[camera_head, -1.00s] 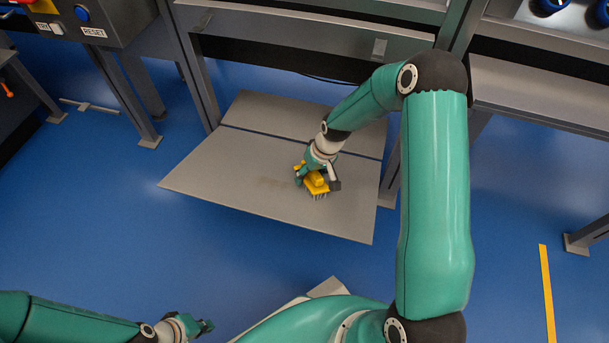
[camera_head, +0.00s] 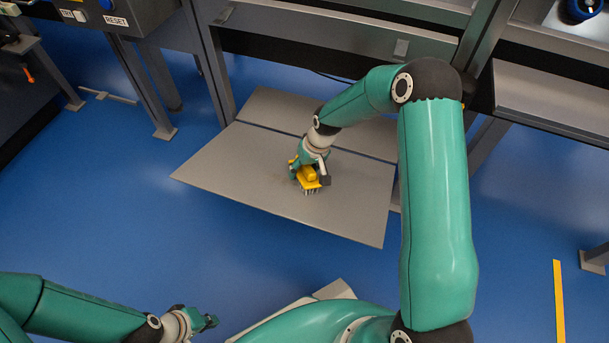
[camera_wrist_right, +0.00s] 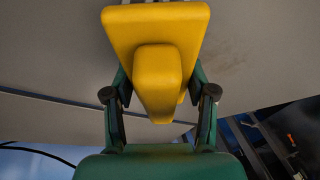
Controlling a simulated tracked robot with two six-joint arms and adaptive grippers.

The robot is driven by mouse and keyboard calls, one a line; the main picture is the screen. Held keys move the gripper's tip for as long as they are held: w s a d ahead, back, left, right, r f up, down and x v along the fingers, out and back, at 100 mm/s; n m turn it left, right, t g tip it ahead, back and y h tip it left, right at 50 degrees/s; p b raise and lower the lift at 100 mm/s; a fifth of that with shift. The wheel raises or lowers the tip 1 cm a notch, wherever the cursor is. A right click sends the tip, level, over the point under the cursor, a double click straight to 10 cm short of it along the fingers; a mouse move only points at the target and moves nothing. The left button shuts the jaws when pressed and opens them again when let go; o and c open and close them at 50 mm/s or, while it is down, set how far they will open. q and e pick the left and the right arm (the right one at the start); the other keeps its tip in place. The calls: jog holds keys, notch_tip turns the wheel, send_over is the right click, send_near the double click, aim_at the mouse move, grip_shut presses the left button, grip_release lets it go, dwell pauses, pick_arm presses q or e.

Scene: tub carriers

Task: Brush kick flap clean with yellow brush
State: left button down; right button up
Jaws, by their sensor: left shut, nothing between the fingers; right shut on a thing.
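The kick flap (camera_head: 235,172) is a flat grey plate low over the blue floor, and it fills much of the right wrist view (camera_wrist_right: 50,55). My right gripper (camera_head: 308,174) is shut on the yellow brush (camera_head: 307,184), bristles down at the flap's middle; I cannot tell whether they press on it. In the right wrist view the fingers grip the handle of the brush (camera_wrist_right: 156,72). A faint brownish smear (camera_wrist_right: 230,62) shows on the flap beside the brush there. My left gripper (camera_head: 209,322) is shut and empty, away from the flap at the lower left.
Grey frame posts (camera_head: 207,65) and a crossbar (camera_head: 335,35) stand behind the flap. A yellow floor line (camera_head: 559,300) lies at the right. The blue floor before the flap is clear.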

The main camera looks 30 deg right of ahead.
aim_at(280, 171)
jog(key=shift+w+a+f+b, duration=0.15)
jog(key=shift+w+a+b, duration=0.35)
jog(key=shift+w+a, duration=1.8)
jog(key=shift+w+a+r, duration=0.1)
jog(key=shift+w+a, duration=0.65)
jog(key=shift+w, duration=0.3)
jog(key=shift+w+a+r, duration=0.1)
jog(key=shift+w+a, duration=0.65)
jog(key=shift+w, duration=0.3)
jog(key=shift+s+a+r, duration=0.25)
jog(key=shift+s+a, duration=0.2)
jog(key=shift+a, duration=0.15)
jog(key=shift+s+d+f, duration=0.1)
jog(key=shift+s+d, duration=0.55)
jog(key=shift+s, duration=0.2)
jog(key=shift+s+d+f, duration=0.1)
jog(key=shift+s+d, duration=0.5)
jog(key=shift+s, duration=0.25)
jog(key=shift+s+d+r, duration=0.15)
jog(key=shift+s+d, duration=0.95)
jog(key=shift+s, duration=0.1)
jog(key=shift+s+d+r, duration=0.1)
jog(key=shift+s+d, duration=1)
jog(key=shift+s, duration=0.05)
jog(key=shift+s+d+f, duration=0.1)
jog(key=shift+s+d, duration=0.95)
jog(key=shift+s, duration=0.3)
jog(key=shift+s+d+f, duration=0.1)
jog(key=shift+s+d, duration=0.95)
jog(key=shift+s, duration=0.3)
